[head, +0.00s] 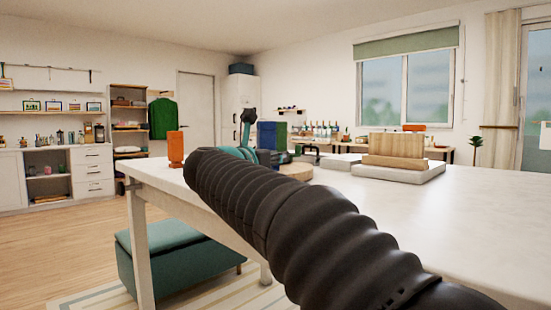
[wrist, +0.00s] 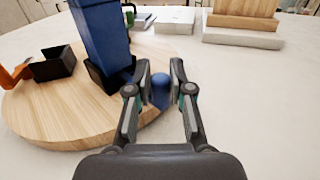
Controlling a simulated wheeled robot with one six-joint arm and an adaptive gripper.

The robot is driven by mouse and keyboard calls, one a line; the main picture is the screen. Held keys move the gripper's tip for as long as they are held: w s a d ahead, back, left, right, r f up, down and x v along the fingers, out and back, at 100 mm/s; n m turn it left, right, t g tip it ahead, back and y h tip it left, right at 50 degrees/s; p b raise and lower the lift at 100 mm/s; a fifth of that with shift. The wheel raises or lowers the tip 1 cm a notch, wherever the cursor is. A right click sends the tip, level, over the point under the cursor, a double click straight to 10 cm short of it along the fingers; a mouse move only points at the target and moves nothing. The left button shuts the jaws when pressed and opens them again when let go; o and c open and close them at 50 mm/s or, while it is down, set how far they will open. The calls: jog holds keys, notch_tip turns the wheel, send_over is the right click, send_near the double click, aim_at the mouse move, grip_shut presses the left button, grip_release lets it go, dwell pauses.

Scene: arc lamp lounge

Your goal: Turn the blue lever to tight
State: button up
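A small rounded blue knob (wrist: 161,91), which looks like the end of the blue lever, sits between the fingertips of my gripper (wrist: 160,82) in the wrist view. The two fingers flank it closely, one on each side. Whether both pads press on it is not clear. The rest of the lever is hidden, and no tight mark can be made out. A tall blue block (wrist: 101,32) stands in a black holder (wrist: 112,82) on a round wooden board (wrist: 60,116), just left of my gripper.
A second black holder (wrist: 53,64) and an orange part (wrist: 12,76) are at the board's left. Wooden blocks on a pale slab (head: 393,172) lie farther back on the white table (head: 440,220). The table right of my gripper is clear.

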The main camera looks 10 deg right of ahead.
jog(key=o, duration=0.3)
jog(key=shift+a, duration=0.1)
jog(key=v, duration=1.2)
